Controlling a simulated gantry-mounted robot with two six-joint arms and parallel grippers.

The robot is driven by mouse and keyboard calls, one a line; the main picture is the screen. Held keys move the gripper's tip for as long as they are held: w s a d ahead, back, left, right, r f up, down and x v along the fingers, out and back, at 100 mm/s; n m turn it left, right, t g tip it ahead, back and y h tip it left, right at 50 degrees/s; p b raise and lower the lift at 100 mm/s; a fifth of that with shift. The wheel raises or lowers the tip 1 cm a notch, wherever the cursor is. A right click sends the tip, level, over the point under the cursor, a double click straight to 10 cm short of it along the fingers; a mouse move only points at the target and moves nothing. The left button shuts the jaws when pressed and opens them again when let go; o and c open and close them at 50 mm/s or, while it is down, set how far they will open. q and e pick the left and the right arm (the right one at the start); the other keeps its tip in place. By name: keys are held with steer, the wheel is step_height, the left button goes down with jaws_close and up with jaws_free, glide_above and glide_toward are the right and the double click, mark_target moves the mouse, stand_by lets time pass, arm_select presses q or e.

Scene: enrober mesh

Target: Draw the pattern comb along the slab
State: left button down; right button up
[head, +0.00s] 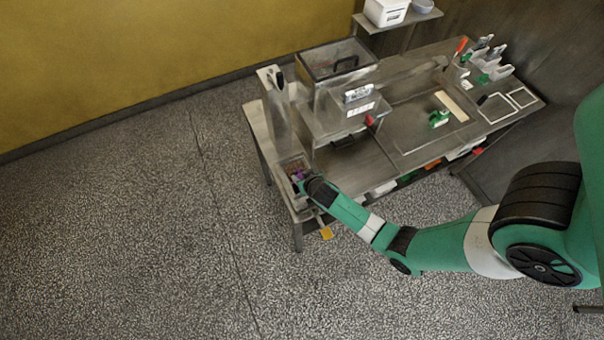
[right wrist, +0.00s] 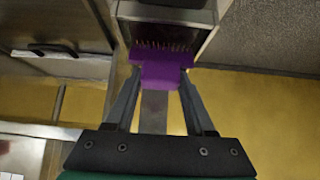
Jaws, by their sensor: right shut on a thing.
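My right gripper (head: 305,183) is at the near left end of the metal bench, over or in a small open metal bin (head: 283,160). It is shut on a purple comb, which fills the space between the fingers in the right wrist view (right wrist: 161,72). The comb's thin teeth point away from the gripper, towards a dark metal opening (right wrist: 172,15). In the head view only a bit of purple (head: 298,175) shows beside the gripper. My left gripper is out of view.
A tall metal post (head: 275,105) stands behind the small bin. A metal tank (head: 335,65) and a box with a red knob (head: 345,115) stand right of it. A green piece (head: 439,118) sits by the strip; white frames (head: 494,108) lie farther right.

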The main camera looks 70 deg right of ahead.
steer(key=shift+s+a, duration=0.1)
steer(key=shift+s+a+f, duration=0.1)
steer(key=shift+s+a, duration=0.05)
steer(key=shift+s+a, duration=0.3)
stand_by(0.4)
steer(key=shift+s+a, duration=0.15)
steer(key=shift+s+a+p, duration=0.35)
steer(key=shift+s+a, duration=0.1)
stand_by(0.4)
step_height(320, 180, up, 7)
steer(key=p, duration=0.6)
stand_by(0.5)
